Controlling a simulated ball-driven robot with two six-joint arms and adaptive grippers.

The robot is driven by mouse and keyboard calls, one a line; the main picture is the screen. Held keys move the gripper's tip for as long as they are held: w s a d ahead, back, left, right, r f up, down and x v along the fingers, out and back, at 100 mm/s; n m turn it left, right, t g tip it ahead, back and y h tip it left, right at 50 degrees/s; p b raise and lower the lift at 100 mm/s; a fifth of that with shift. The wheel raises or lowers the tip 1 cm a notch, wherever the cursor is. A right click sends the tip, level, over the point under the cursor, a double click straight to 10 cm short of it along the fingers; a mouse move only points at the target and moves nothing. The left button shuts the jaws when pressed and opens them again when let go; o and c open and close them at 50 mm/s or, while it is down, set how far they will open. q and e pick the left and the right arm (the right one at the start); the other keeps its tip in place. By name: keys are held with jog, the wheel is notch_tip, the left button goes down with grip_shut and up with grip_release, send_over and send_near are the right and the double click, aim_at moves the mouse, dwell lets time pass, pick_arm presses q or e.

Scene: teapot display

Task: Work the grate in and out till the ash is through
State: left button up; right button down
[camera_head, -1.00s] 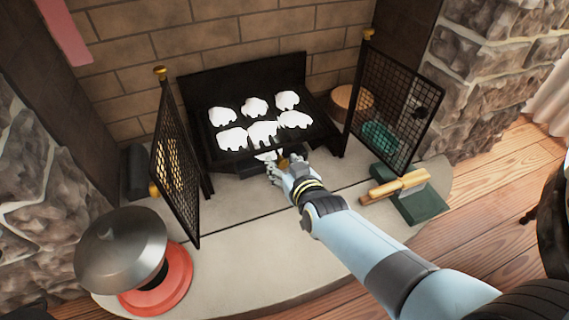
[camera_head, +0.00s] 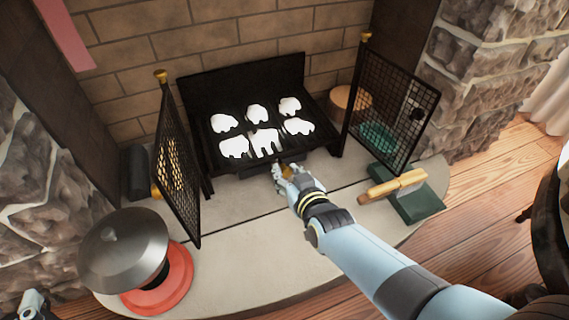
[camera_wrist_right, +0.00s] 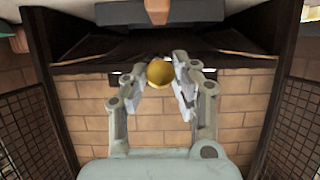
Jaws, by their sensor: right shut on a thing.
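The black grate (camera_head: 211,150) sits in the fireplace, with several white ash patches (camera_head: 234,148) showing in two rows on it. My right gripper (camera_head: 285,171) is at the grate's front edge. In the right wrist view my right gripper (camera_wrist_right: 168,82) has its two fingers closed on a round brass knob (camera_wrist_right: 159,72). What joins the knob to the grate is hidden. A grey piece that looks like my left gripper (camera_head: 33,303) shows at the bottom left corner, and its fingers cannot be made out well.
Mesh screen doors stand open at the left (camera_head: 177,165) and right (camera_head: 395,110) of the grate. A grey metal lidded pan (camera_head: 122,248) rests on a red round base (camera_head: 165,285). A wooden-handled tool (camera_head: 395,186) lies on a green block (camera_head: 418,207).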

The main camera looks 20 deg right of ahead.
jog(key=shift+s, duration=0.8)
pick_arm(q)
jog(key=shift+g, duration=0.9)
jog(key=s+f, duration=0.2)
jog(key=f, duration=0.1)
jog(key=shift+s+a+f, duration=0.2)
jog(key=shift+s+f, duration=0.05)
jog(key=shift+s, duration=0.15)
pick_arm(e)
jog(key=shift+s+f, duration=0.1)
jog(key=shift+f, duration=0.05)
pick_arm(q)
jog(key=shift+s, duration=0.1)
pick_arm(e)
jog(key=c, duration=1)
grip_release()
jog(key=shift+c, duration=0.2)
jog(key=v, duration=0.7)
jog(key=shift+s+r, duration=0.25)
